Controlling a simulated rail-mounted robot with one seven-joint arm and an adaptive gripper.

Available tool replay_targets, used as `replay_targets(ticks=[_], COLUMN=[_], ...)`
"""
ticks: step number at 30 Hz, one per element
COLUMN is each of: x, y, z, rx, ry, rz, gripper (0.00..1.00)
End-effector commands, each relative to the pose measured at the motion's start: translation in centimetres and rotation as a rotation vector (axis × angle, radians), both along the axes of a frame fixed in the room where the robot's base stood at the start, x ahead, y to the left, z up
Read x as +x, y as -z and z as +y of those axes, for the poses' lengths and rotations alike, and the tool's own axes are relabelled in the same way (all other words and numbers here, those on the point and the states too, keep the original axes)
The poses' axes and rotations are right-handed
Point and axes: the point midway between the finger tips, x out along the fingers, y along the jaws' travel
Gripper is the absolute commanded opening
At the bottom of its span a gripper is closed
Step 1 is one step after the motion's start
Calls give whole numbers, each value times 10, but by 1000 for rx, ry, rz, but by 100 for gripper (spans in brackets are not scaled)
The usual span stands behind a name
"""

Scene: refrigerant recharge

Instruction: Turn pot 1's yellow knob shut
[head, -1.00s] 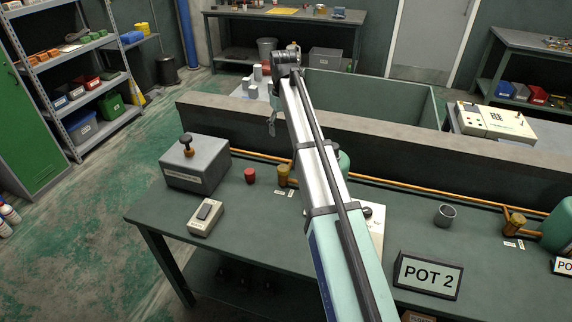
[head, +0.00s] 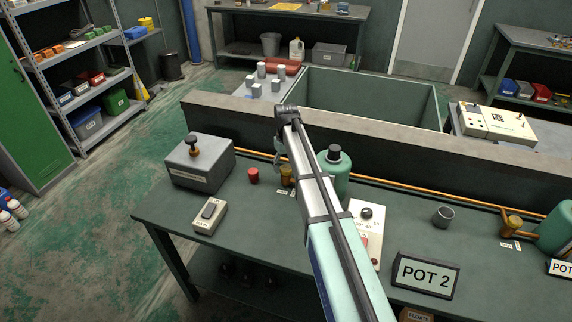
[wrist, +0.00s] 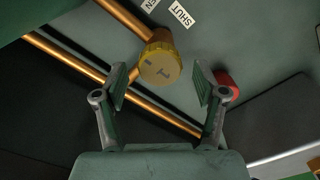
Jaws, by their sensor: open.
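A yellow knob (wrist: 159,66) with a dark mark on its face sits on a copper pipe in the wrist view. A SHUT label (wrist: 181,13) and a partly cut-off label lie beyond it. My gripper (wrist: 160,88) is open, its fingers spread on either side just short of the knob, not visibly touching it. In the head view the brass-yellow knob (head: 286,177) is partly hidden by my arm, and my gripper (head: 279,162) hangs beside it, mostly hidden. No pot 1 sign is readable.
A red cap (wrist: 229,85) stands close to the right finger; it also shows in the head view (head: 253,175). A grey box (head: 203,170), a green bottle (head: 341,180) and a POT 2 sign (head: 427,274) stand on the bench. A low wall runs behind.

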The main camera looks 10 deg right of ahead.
Motion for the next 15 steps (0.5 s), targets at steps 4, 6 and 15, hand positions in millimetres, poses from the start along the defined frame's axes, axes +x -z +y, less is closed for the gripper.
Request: replay_targets(ticks=[4,6,15], x=[0,0,0], y=[7,8,8], z=[0,0,0], rx=[0,0,0], ry=[0,0,0], rz=[0,0,0], gripper=[71,71,39])
